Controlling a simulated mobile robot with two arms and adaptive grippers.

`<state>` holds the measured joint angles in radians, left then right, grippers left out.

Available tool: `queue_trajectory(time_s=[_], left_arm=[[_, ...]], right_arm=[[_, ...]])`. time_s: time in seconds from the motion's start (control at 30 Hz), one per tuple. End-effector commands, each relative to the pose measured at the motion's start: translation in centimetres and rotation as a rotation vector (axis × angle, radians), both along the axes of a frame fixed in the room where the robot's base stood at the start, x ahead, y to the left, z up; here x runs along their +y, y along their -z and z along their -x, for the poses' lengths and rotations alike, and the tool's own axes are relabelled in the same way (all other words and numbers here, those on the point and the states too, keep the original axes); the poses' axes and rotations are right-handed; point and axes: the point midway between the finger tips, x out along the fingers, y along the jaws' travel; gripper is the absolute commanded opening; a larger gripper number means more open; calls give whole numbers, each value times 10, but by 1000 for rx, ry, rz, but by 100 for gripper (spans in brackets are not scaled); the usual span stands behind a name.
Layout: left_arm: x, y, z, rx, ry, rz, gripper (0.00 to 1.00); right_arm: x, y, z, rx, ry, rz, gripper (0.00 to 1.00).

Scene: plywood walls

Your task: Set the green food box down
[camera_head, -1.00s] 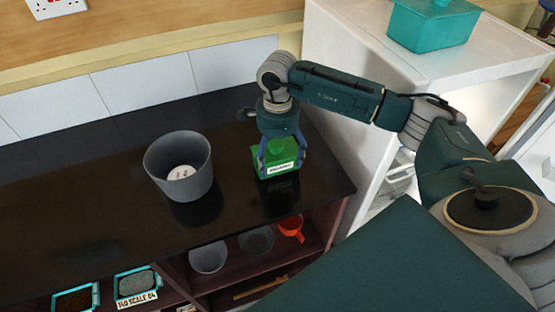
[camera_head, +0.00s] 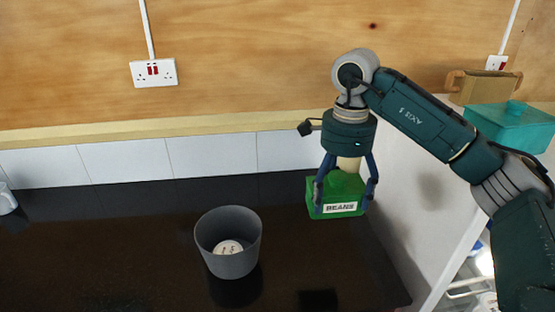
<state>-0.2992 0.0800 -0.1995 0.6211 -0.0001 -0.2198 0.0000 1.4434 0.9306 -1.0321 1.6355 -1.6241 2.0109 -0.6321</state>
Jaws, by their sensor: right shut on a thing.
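The green food box (camera_head: 322,198), with a white label reading BEANS, is in the right part of the head view. My right gripper (camera_head: 346,186) points down from above, its blue fingers on either side of the box, shut on it. The box is held upright above the black worktop (camera_head: 120,250). A dark patch on the worktop well below it looks like its shadow or reflection. The underside of the box is hidden. My left gripper is not in view.
A grey round bin (camera_head: 228,262) with a pale disc inside stands on the worktop, left of the box. A teal lidded container (camera_head: 512,125) is on the white unit at the right. The worktop left of the bin is mostly clear. A tiled, wooden wall (camera_head: 250,60) stands behind.

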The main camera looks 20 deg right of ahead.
Motion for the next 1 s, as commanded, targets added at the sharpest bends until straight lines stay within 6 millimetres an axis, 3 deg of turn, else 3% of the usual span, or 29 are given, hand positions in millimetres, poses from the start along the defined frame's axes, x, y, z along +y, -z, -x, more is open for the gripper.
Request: queue_trajectory(time_s=[0.17,0.37,0.67,0.8,1.0], left_arm=[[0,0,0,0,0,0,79],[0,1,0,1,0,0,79],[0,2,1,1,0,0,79],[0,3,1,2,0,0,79],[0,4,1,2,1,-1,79]], right_arm=[[2,-1,1,-2,-22,0,43],[19,13,9,-1,-233,1,43],[69,52,45,0,-884,0,43],[94,72,74,0,-1240,0,43],[119,94,111,0,-1633,-1,43]])
